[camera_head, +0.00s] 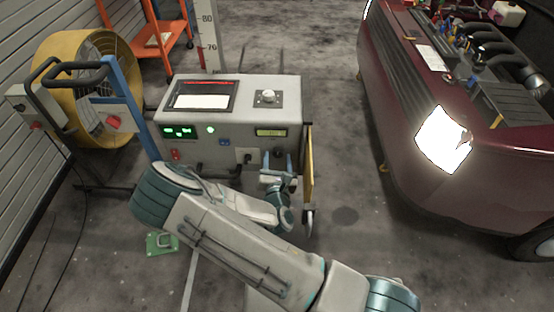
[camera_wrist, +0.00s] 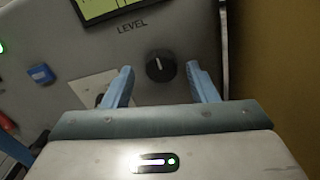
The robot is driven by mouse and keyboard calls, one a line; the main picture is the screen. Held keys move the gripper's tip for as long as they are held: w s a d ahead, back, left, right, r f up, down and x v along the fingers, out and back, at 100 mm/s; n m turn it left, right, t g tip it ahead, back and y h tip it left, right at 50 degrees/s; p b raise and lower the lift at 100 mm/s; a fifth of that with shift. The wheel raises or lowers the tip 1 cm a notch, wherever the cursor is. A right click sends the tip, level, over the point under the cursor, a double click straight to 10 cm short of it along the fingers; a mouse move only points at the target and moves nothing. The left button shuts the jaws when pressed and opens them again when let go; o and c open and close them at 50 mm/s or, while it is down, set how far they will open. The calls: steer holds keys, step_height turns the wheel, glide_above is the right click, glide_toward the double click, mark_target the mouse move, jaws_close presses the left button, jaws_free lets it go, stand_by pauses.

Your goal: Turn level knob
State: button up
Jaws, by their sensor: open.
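The level knob (camera_wrist: 160,66) is a round black dial with a white pointer line, on a grey panel under the word LEVEL. The pointer is close to vertical in the wrist view. My gripper (camera_wrist: 163,80) is open, one blue finger to the left of the knob and one to the right, with gaps on both sides. Whether the fingertips reach the knob's depth I cannot tell. In the head view, my gripper (camera_head: 278,165) is at the front of the grey console (camera_head: 225,152), and the knob is small and hard to make out there.
A yellow-green display (camera_wrist: 108,8) is above the knob. A blue switch (camera_wrist: 41,74) and a light plate are to the left. A yellow panel (camera_head: 308,165) edges the console's right side. A dark red car (camera_head: 400,80) stands to the right, with clear floor between.

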steer(key=shift+d, duration=0.1)
steer(key=c, duration=1)
steer(key=shift+r+n+p, duration=0.15)
steer(key=shift+n+p, duration=0.15)
steer(key=shift+p, duration=0.25)
steer(key=shift+r+n+p, duration=0.15)
steer(key=shift+n+p, duration=0.85)
steer(key=shift+p, duration=0.25)
steer(key=n+p, duration=0.3)
steer(key=n, duration=0.1)
steer(key=shift+p, duration=0.4)
steer(key=n+p, duration=0.2)
steer(key=n, duration=0.1)
steer(key=shift+n, duration=0.4)
steer(key=shift+f+n+h+p, duration=0.15)
steer(key=shift+n+p, duration=0.2)
steer(key=shift+n, duration=0.6)
steer(key=shift+f+n+h+p, duration=0.15)
steer(key=shift+n+p, duration=0.2)
steer(key=shift+n, duration=0.6)
steer(key=shift+r, duration=0.1)
